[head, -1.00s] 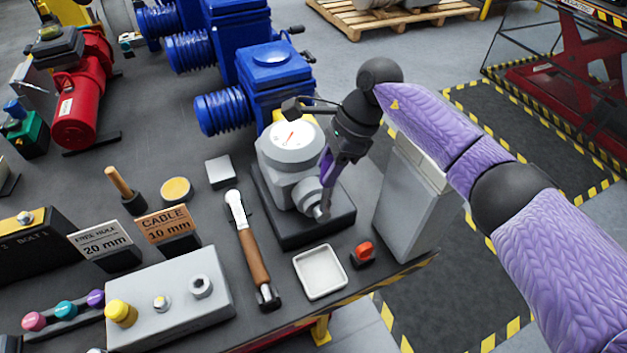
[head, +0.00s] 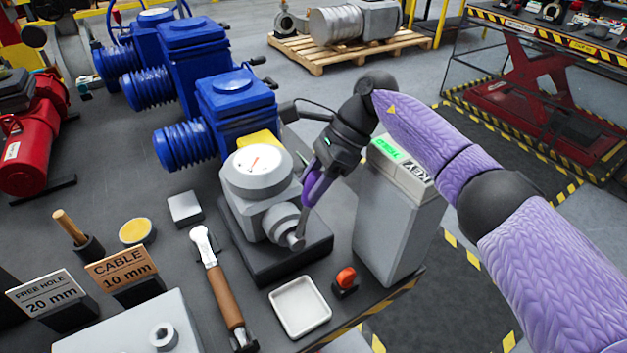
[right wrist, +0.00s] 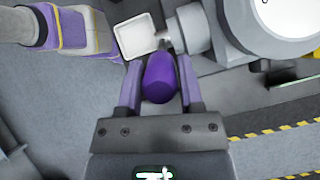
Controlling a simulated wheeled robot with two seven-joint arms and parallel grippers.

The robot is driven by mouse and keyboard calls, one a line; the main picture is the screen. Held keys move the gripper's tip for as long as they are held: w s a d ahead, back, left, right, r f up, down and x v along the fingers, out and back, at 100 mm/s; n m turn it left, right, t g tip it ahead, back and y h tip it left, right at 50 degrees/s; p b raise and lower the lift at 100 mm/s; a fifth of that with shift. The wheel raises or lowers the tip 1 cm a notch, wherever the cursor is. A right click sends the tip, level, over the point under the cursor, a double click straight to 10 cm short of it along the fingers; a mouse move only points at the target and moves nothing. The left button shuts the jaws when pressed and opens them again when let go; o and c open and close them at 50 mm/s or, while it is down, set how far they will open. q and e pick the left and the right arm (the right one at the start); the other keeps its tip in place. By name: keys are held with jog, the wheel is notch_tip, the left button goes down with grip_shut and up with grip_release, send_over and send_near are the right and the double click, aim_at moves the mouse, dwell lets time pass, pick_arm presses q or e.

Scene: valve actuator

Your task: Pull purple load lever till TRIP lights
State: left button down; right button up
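The purple load lever (right wrist: 160,78) shows as a rounded purple grip in the right wrist view. In the head view its thin grey stem (head: 302,224) rises from the hub on the right of a grey gauge unit (head: 258,182); its grip is mostly hidden there. My right gripper (head: 309,200) comes down on the lever from above. The white dial (head: 256,160) has a red needle. No lamp marked TRIP is readable. My left gripper does not show.
A tall grey box (head: 395,220) marked KEY, with a small green label (head: 387,147) that I cannot read surely, stands right of the unit. A white tray (head: 327,320), red button (head: 345,278) and wood-handled wrench (head: 222,292) lie in front. Blue actuators (head: 236,98) stand behind.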

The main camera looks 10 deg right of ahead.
jog(key=o, duration=0.3)
jog(key=shift+o, duration=0.2)
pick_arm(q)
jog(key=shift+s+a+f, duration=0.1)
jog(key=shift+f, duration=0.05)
pick_arm(e)
jog(key=v, duration=1)
jog(key=shift+f, duration=0.1)
